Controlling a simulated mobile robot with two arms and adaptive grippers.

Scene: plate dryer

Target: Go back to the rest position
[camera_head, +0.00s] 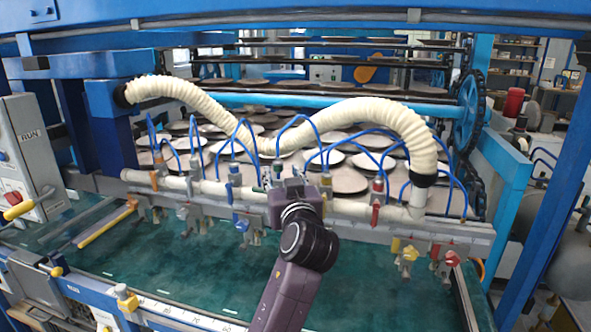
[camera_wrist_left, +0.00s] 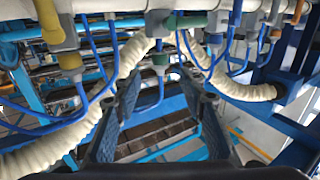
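My left gripper (camera_head: 283,180) is in the middle of the head view, in front of the pipe manifold (camera_head: 340,207) with its valves and blue tubes. In the left wrist view its two dark fingers (camera_wrist_left: 160,80) stand apart with nothing seen held between them. A valve with a green band (camera_wrist_left: 160,60) shows beyond the fingertips; I cannot tell whether they touch it. In the head view my forearm hides part of the manifold and the green bed. My right gripper is in neither view.
Thick cream hoses (camera_head: 395,118) arch over the manifold close to my gripper. Racks of round plates (camera_head: 345,180) lie behind. A control box (camera_head: 28,158) stands at left and a blue post (camera_head: 560,190) at right. The green bed (camera_head: 165,262) in front is mostly clear.

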